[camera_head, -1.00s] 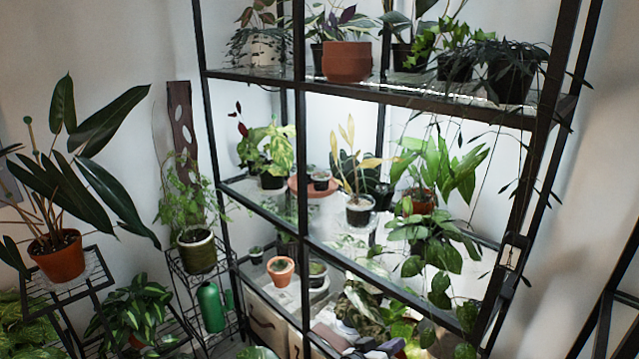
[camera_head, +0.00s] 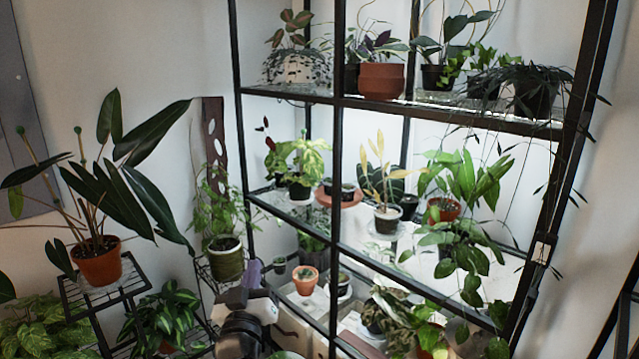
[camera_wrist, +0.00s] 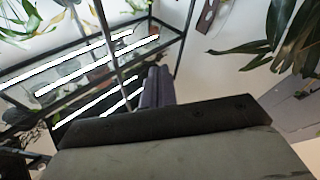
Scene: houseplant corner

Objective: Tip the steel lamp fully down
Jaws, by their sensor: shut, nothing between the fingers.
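I cannot make out a steel lamp in either view. My gripper (camera_head: 256,270) rises from the bottom edge of the head view, in front of the lower left part of the shelf rack. In the wrist view its two grey-purple fingers (camera_wrist: 157,85) lie close together, shut and empty. They point towards the rack's frame and the pale wall. The dark gripper body fills the lower part of the wrist view and hides what lies behind it.
A black-framed rack (camera_head: 338,190) with glass shelves holds several potted plants. On the left, a large-leaved plant in a terracotta pot (camera_head: 98,262) stands on a wire stand (camera_head: 75,292). Bare wall shows at upper left.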

